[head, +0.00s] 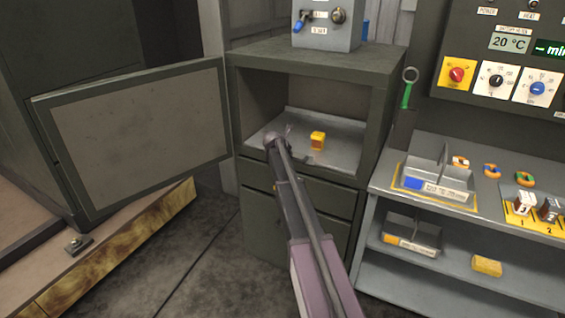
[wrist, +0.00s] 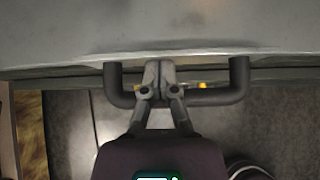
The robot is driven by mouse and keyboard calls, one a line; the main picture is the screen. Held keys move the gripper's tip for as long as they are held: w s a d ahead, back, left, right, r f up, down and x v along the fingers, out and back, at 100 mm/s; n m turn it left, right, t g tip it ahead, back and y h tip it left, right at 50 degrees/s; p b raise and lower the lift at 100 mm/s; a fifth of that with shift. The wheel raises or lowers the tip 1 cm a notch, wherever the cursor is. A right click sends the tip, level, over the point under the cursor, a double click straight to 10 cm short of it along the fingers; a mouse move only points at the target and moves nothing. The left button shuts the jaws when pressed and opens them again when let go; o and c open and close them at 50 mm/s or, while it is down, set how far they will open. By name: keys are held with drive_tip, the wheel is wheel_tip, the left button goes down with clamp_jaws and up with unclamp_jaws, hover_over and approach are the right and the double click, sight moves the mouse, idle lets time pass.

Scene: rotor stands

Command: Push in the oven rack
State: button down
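The oven (head: 318,62) is a grey-green cabinet with its door (head: 140,135) swung wide open to the left. The oven rack (head: 345,152) is a grey metal tray inside the opening, with a small yellow-orange block on it (head: 317,140). The rack's dark U-shaped handle (wrist: 232,97) shows at its front edge in the wrist view. My gripper (wrist: 158,68) is shut, its fingertips together over the handle's bar and close to the rack's front edge. I cannot tell whether they touch the edge. In the head view my gripper (head: 276,140) is at the rack's front, partly hidden by my arm.
Drawers (head: 330,205) lie below the opening. A shelf unit (head: 380,195) with trays and small parts stands at the right, under a control panel (head: 500,60). A wooden beam (head: 150,240) lies at the lower left. The floor between is clear.

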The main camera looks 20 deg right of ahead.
drive_tip(key=w+d, duration=0.3)
drive_tip(key=w, duration=0.1)
drive_tip(key=shift+d, duration=0.4)
drive_tip(key=shift+w+d+r, duration=0.1)
drive_tip(key=shift+d, duration=0.25)
drive_tip(key=shift+r, duration=0.15)
drive_tip(key=shift+a+f+p+v, duration=0.1)
drive_tip(key=shift+p+v, duration=1.05)
drive_tip(key=shift+v, duration=0.55)
drive_tip(key=shift+a+f+p+v, duration=0.1)
drive_tip(key=shift+p+v, duration=1.05)
drive_tip(key=shift+v, duration=0.5)
drive_tip(key=shift+a+f+p+v, duration=0.1)
drive_tip(key=shift+p+v, duration=1.05)
drive_tip(key=shift+v, duration=0.55)
